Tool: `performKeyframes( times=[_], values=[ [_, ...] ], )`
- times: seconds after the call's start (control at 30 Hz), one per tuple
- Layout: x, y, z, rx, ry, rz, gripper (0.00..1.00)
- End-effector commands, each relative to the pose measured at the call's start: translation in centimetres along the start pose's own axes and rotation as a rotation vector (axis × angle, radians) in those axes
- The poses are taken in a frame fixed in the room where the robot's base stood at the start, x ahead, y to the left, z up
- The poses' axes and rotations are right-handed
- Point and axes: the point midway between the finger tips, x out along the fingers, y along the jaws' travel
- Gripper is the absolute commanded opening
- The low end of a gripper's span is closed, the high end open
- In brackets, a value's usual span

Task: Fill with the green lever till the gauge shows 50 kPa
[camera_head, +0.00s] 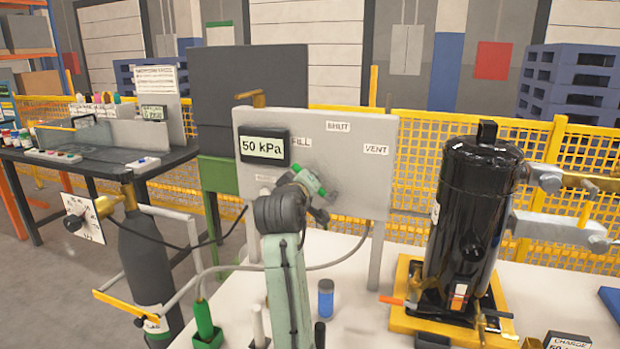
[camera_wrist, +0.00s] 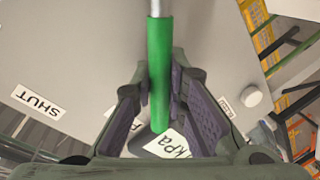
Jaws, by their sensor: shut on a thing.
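The grey panel (camera_head: 350,200) carries a digital gauge (camera_head: 263,148) that reads 50 kPa. Its labels read FILL, SHUT and VENT. The green lever (camera_head: 305,173) slants to the upper left, towards the FILL label and the gauge. In the wrist view the green lever (camera_wrist: 159,65) runs between the two fingers of my gripper (camera_wrist: 163,80), which is shut on it. The lever's free end lies over part of the gauge (camera_wrist: 172,146) there. My gripper (camera_head: 313,192) also shows in front of the panel, where my arm hides some of the lever's pivot.
A black compressor (camera_head: 470,220) stands in a yellow tray at the right of the white table (camera_head: 380,325). A dark cylinder (camera_head: 145,255) with a dial stands at the left. A hose runs below the panel.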

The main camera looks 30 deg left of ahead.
Motion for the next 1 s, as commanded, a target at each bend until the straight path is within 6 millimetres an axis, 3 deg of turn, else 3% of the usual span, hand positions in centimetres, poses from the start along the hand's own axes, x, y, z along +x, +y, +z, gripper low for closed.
performKeyframes(
  times=[0.3, 0.33, 0.63, 1.0],
  values=[
    [-0.02, -0.13, -0.06, -0.001, 0.001, -0.002, 0.0],
    [-0.02, -0.12, -0.07, -0.001, 0.001, -0.002, 0.15],
    [-0.01, -0.04, -0.04, -0.001, 0.001, -0.001, 0.34],
    [-0.5, 0.0, -0.05, 0.0, 0.001, 0.0, 0.34]
  ],
)
